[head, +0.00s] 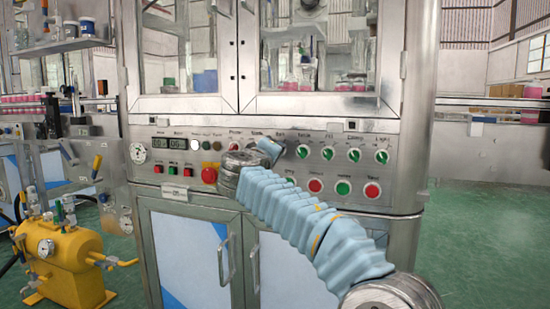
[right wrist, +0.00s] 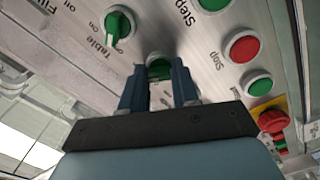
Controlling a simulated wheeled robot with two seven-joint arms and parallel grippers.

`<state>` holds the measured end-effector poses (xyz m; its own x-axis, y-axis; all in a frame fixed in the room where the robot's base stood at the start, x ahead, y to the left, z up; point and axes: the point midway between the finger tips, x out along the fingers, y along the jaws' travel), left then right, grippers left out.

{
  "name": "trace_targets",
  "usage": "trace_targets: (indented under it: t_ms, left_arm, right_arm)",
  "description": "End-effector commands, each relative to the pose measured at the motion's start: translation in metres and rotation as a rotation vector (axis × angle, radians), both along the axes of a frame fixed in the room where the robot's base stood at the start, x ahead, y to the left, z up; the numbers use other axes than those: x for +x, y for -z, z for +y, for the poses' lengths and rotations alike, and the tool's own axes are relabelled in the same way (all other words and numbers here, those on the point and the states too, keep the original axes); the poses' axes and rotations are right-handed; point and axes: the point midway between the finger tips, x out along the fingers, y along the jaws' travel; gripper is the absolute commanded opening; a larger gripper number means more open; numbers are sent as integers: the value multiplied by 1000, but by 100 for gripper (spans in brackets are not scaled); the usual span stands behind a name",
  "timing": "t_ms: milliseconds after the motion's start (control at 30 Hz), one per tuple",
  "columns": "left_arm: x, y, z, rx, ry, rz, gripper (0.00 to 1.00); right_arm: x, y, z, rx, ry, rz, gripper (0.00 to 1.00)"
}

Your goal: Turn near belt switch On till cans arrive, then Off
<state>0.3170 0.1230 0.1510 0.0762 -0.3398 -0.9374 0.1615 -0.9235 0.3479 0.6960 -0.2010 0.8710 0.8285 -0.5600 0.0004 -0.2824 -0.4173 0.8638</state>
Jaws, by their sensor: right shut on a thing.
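My right gripper (right wrist: 158,80) is shut on a green rotary switch (right wrist: 160,66) on the steel control panel (head: 222,143). Its two dark blue fingers stand on either side of the knob, so the switch's pointer direction cannot be read. The switch's label is hidden, so I cannot confirm its name. In the right wrist view, the neighbouring knob (right wrist: 120,25) is labelled Table. In the head view my right gripper (head: 276,149) reaches the panel's upper row, its arm covering part of the panel. My left gripper is not in view. Small pink-topped containers (head: 22,98) stand at the far left.
Red and green push buttons (head: 315,185) sit below the switch row. A red emergency stop (head: 209,174) is to the left. Glass doors (head: 187,50) are above the panel, cabinet doors (head: 187,250) below. A yellow tank (head: 65,260) stands at the lower left.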

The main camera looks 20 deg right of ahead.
Motion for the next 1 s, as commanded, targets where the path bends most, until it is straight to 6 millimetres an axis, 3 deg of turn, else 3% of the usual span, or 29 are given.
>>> trace_targets:
  t_ms: [433, 467, 600, 1000]
  left_arm:
    - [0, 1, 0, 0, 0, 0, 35]
    - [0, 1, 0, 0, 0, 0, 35]
    - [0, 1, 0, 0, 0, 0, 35]
    - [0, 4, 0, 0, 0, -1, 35]
  right_arm:
    - [0, 1, 1, 11, -1, -5, 0]
    - [0, 1, 1, 11, -1, -5, 31]
    - [0, 1, 1, 10, -1, -5, 53]
    - [-6, 0, 5, 9, -1, -6, 55]
